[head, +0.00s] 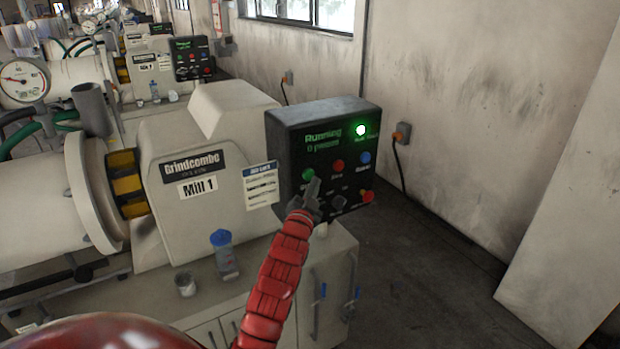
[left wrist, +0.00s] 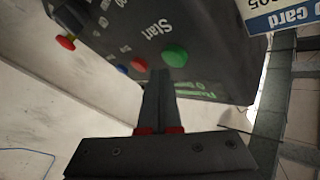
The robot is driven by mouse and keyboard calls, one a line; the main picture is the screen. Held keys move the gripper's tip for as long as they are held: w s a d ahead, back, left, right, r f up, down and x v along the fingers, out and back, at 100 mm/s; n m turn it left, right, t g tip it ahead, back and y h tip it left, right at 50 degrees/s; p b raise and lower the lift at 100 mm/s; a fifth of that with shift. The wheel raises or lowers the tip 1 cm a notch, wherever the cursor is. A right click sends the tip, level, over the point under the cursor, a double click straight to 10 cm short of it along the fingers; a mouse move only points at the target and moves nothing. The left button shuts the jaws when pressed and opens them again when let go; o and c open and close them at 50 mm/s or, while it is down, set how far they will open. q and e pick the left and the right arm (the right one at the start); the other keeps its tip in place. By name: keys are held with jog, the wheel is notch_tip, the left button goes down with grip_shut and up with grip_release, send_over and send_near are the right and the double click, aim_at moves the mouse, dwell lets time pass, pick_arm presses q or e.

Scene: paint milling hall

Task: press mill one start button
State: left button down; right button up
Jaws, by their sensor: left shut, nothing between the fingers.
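The Mill 1 control box (head: 290,142) is dark and stands at the right end of the mill (head: 185,140). Its green start button (head: 308,174) is at the left of the panel; in the left wrist view the green button (left wrist: 175,55) sits beside the word "Start". My left gripper (head: 313,186) is shut and empty, its tips right at the green button. In the left wrist view the closed fingers (left wrist: 160,76) end just short of the button's edge; I cannot tell whether they touch. My right gripper is not in view.
The panel also has a red button (head: 338,166), a blue button (head: 364,158) and a red knob (head: 368,197). A lamp (head: 360,130) glows near green "Running" text. A blue-capped bottle (head: 224,255) and a cup (head: 185,284) stand on the bench. Clear floor lies right.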

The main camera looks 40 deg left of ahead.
pick_arm(q)
jog(key=shift+s+d+b, duration=0.3)
jog(key=shift+d+b, duration=0.15)
jog(key=shift+d, duration=0.3)
jog(key=shift+s+d+b, duration=0.35)
jog(key=shift+d+b, duration=0.1)
jog(key=shift+d, duration=0.35)
jog(key=shift+s+d+b, duration=0.3)
jog(key=shift+d+b, duration=0.15)
jog(key=shift+d, duration=0.3)
